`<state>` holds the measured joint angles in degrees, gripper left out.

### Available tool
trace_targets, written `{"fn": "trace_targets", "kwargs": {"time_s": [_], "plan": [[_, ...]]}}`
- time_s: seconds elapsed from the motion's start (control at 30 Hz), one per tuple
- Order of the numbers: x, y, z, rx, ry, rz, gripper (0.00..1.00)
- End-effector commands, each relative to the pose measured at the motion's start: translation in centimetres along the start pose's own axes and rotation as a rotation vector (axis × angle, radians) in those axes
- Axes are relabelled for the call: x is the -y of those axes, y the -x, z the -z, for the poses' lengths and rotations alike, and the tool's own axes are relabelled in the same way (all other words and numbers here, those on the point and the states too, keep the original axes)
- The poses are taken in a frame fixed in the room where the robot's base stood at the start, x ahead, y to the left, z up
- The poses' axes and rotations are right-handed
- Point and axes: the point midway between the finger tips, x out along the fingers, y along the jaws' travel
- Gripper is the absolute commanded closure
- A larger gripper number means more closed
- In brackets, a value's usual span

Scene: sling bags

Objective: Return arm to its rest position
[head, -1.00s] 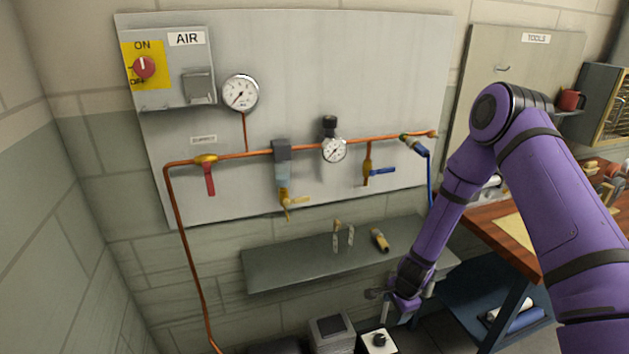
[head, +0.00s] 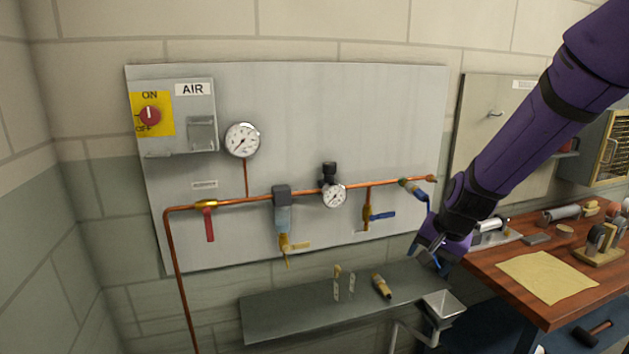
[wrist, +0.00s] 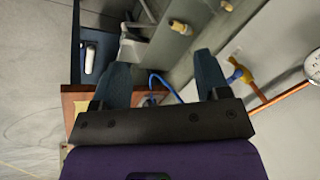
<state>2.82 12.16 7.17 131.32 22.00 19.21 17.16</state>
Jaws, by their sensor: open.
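My purple arm comes in from the upper right in the head view. My gripper (head: 432,258) hangs near the right end of the grey shelf (head: 290,318), in front of the bench's left edge. In the wrist view my gripper (wrist: 163,78) shows two dark fingers spread wide apart, with nothing held between them. The blue hose (wrist: 165,85) shows beyond the fingers; I cannot tell how far off it is.
The wall panel (head: 340,110) carries a copper pipe (head: 230,200), gauges and valves. A brass fitting (head: 381,285) lies on the shelf. A metal funnel-like tray (head: 443,306) is below my gripper. The wooden bench (head: 520,310) with tools stands at the right.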

Motion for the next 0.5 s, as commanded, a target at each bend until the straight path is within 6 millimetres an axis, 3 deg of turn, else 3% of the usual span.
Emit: {"fn": "trace_targets", "kwargs": {"time_s": [0.03, 0.2, 0.5], "plan": [[0.0, 1.9, -0.3, -0.013, 0.031, 0.005, 0.31], [-0.6, 7.2, -1.8, -0.038, 0.136, 0.004, 0.31], [-2.9, 15.5, -5.5, -0.085, 0.309, -0.016, 0.31]]}}
